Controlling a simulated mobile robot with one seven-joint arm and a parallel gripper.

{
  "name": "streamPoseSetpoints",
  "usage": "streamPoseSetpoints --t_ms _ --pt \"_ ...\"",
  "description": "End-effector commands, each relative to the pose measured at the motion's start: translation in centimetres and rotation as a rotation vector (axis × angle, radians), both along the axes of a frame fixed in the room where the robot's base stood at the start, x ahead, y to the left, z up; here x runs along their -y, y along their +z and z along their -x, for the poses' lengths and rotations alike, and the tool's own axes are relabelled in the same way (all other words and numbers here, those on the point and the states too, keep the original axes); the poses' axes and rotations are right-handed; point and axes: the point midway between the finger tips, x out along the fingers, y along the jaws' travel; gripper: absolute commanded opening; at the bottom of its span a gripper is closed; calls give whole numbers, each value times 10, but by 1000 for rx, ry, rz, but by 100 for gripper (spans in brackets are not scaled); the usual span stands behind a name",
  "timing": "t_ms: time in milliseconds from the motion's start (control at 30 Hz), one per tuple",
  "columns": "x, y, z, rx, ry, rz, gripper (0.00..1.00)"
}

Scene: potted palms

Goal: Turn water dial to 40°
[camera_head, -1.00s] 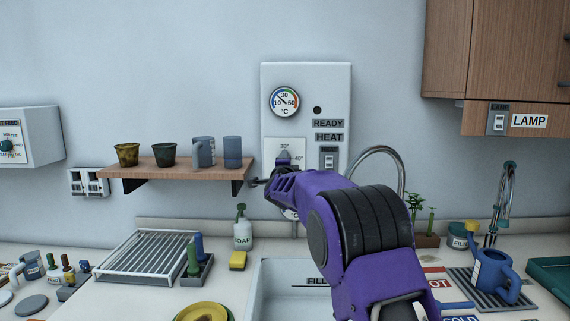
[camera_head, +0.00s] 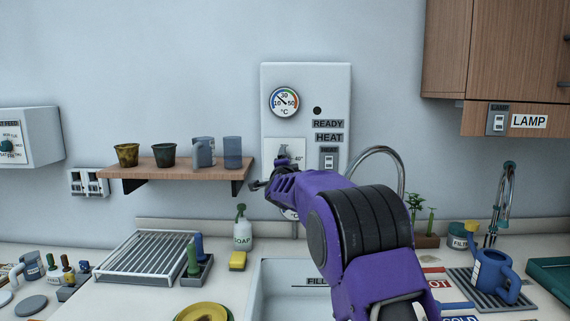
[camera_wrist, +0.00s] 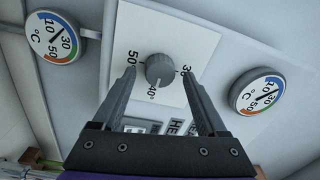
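The water dial is a round grey knob (camera_wrist: 160,70) on a white plate (camera_wrist: 140,30) marked 30°, 40° and 50° in the wrist view. Its pointer direction is hard to make out. My gripper (camera_wrist: 159,73) is open, with one grey finger on each side of the knob and gaps visible between them. In the head view my gripper (camera_head: 270,168) is in front of the plate (camera_head: 298,147) on the white wall heater (camera_head: 335,85) and hides the knob. The 40° mark shows beside it.
A round temperature gauge (camera_head: 284,101) sits above the plate; another gauge (camera_wrist: 52,38) shows in the wrist view. A HEAT switch (camera_head: 328,160) is close on the right. A wooden shelf (camera_head: 175,172) with pots and cups is on the left. A curved tap (camera_head: 385,150) stands behind my arm.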

Motion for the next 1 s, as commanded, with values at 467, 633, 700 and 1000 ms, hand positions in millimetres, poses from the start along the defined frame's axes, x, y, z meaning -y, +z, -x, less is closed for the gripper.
streamPoseSetpoints --t_ms 467,633,700,1000 --pt "0 -1 12 0 -1 0 77" --pt "0 -3 39 0 0 -2 77" --pt "0 -4 52 0 0 -1 77" --pt "0 -7 114 1 1 -1 77"
